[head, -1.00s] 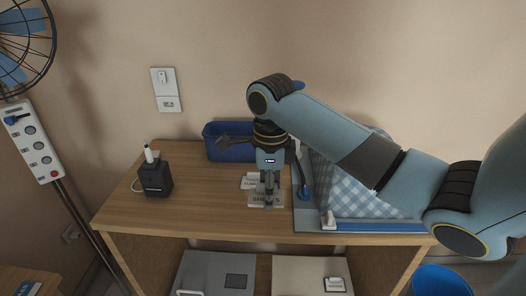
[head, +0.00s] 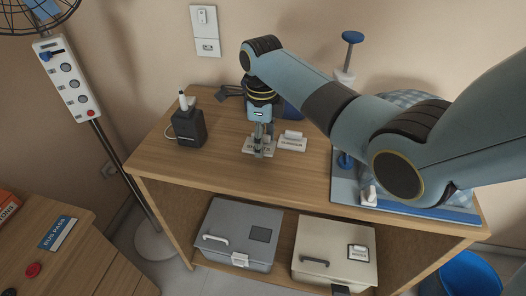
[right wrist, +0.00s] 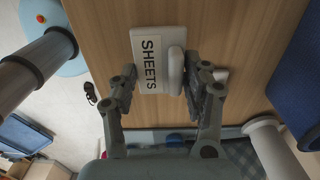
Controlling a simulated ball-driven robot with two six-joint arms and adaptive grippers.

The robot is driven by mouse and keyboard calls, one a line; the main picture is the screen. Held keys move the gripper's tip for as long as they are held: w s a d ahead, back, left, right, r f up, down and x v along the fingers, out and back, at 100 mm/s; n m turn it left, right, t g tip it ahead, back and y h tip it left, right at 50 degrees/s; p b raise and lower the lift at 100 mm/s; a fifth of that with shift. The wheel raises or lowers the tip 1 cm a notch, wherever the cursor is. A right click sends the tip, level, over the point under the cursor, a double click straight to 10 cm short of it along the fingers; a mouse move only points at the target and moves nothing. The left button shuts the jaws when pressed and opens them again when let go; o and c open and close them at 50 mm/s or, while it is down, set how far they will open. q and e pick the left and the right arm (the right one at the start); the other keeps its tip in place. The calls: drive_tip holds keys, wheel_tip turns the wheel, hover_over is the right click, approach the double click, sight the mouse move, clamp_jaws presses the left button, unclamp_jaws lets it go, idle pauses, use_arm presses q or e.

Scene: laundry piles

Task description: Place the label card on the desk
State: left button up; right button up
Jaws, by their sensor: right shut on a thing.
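The label card (right wrist: 152,60), white with black lettering that reads SHEETS, shows in the right wrist view. My right gripper (right wrist: 178,80) is shut on the raised white grip of this card. In the head view the gripper (head: 262,146) points down over the desk (head: 220,165), with the card (head: 250,146) between its fingertips at or just above the wood. I cannot tell whether the card touches the desk. A second white card (head: 291,142) lies on the desk just to the right. My left gripper is not in view.
A black device (head: 188,125) stands at the desk's left. A blue-and-grey tray (head: 415,206) with checked cloth is at the right, partly behind my arm. Two lidded boxes (head: 241,230) (head: 334,248) stand below. The desk's front left is bare.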

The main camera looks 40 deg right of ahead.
sight(262, 160)
drive_tip(key=shift+f, duration=1.9)
drive_tip(key=shift+s, duration=0.1)
drive_tip(key=o, duration=0.8)
drive_tip(key=shift+f, duration=0.1)
drive_tip(key=shift+o, duration=0.2)
wheel_tip(262, 160, up, 12)
drive_tip(key=shift+p, duration=0.4)
